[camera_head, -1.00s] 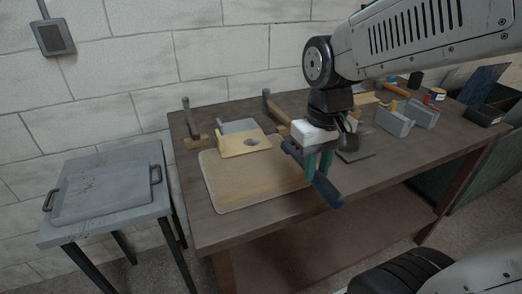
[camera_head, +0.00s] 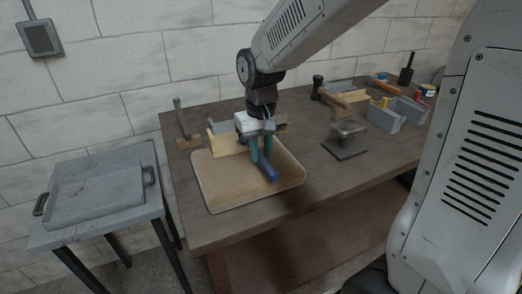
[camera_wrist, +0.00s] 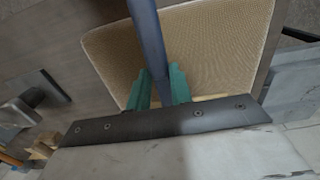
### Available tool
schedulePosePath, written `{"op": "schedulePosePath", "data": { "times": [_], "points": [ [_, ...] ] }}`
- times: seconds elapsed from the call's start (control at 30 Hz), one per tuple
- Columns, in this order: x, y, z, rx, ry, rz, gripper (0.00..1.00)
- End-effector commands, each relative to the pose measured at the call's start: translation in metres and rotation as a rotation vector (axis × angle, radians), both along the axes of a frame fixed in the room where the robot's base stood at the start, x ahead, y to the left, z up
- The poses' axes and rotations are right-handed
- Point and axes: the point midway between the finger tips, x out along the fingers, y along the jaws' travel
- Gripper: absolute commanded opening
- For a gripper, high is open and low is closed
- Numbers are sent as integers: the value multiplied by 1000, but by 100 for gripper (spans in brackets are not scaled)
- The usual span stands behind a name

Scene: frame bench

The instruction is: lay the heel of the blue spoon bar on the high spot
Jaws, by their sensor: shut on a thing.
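My gripper (camera_head: 260,158) is shut on the blue spoon bar (camera_head: 270,173), above the tan padded board on the bench. In the wrist view the dark blue bar (camera_wrist: 148,38) runs between the two green fingers (camera_wrist: 160,88) and out past the top edge. The tan board (camera_head: 222,194) lies under the gripper; it also shows in the wrist view (camera_wrist: 215,45). I cannot tell whether the bar touches the board. The heel of the bar and the high spot cannot be made out.
A hammer (camera_head: 182,125) stands at the back left of the bench. A small metal anvil-like block (camera_head: 346,140) is to the right, with grey bins (camera_head: 383,118) beyond. A grey side table with a tray (camera_head: 98,196) stands left. The bench front right is clear.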

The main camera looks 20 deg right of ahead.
Motion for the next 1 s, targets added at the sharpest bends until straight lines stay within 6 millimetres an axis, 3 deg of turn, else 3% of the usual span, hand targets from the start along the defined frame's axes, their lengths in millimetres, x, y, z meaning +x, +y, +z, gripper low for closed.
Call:
{"op": "schedulePosePath", "data": {
  "times": [0.37,0.4,0.47,0.77,0.87,1.0],
  "points": [
    [0,0,-6,0,-1,0,0],
    [0,0,-6,0,-2,0,30],
    [0,0,-6,0,-2,0,43],
    [0,0,-4,0,-2,0,43],
    [1,0,3,0,-4,0,43],
    [1,0,28,1,-7,0,43]
  ]
}}
